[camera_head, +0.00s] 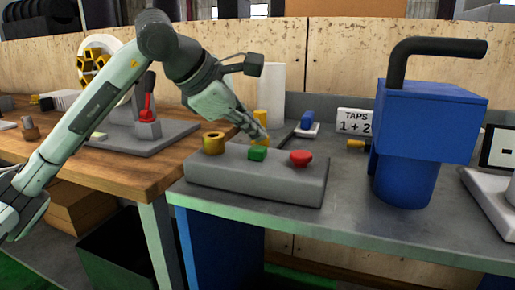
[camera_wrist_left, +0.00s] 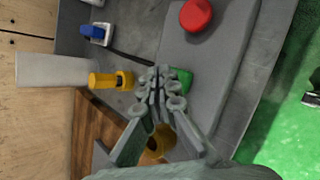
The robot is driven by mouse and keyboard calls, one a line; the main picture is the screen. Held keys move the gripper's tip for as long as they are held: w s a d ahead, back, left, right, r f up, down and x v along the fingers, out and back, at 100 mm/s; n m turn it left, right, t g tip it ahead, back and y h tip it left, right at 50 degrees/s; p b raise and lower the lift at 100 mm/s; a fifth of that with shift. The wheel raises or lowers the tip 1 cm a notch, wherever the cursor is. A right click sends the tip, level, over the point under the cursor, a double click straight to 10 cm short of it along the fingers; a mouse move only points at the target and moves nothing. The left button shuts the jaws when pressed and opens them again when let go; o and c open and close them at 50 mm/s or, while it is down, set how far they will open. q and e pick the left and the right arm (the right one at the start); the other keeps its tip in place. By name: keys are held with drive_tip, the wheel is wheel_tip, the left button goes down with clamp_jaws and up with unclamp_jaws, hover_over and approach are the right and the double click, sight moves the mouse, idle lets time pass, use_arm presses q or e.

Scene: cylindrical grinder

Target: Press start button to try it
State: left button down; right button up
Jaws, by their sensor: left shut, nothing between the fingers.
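A grey control box (camera_head: 222,176) sits at the left front of the grey bench. On its top are a yellow ring-shaped knob (camera_head: 213,143), a green button (camera_head: 257,154) in the middle and a red mushroom button (camera_head: 301,158) on the right. My left gripper (camera_head: 260,138) is shut and empty, with its tips just above or at the green button; I cannot tell whether they touch. In the left wrist view the fingertips (camera_wrist_left: 161,85) partly cover the green button (camera_wrist_left: 183,80), and the red button (camera_wrist_left: 196,15) is clear. My right gripper is not in view.
A blue machine (camera_head: 425,120) with a dark bent pipe stands to the right on the bench. A wooden table (camera_head: 120,172) is on the left.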

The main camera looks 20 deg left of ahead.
sight(255, 149)
use_arm(q)
drive_tip(key=shift+f, duration=0.35)
drive_tip(key=shift+f+b, duration=0.65)
drive_tip(key=shift+b, duration=0.15)
idle(0.4)
drive_tip(key=shift+r, duration=0.1)
drive_tip(key=shift+r+p, duration=0.75)
drive_tip(key=shift+r, duration=0.25)
wheel_tip(255, 149, up, 5)
drive_tip(key=p, duration=0.3)
drive_tip(key=shift+p, duration=0.35)
idle(0.5)
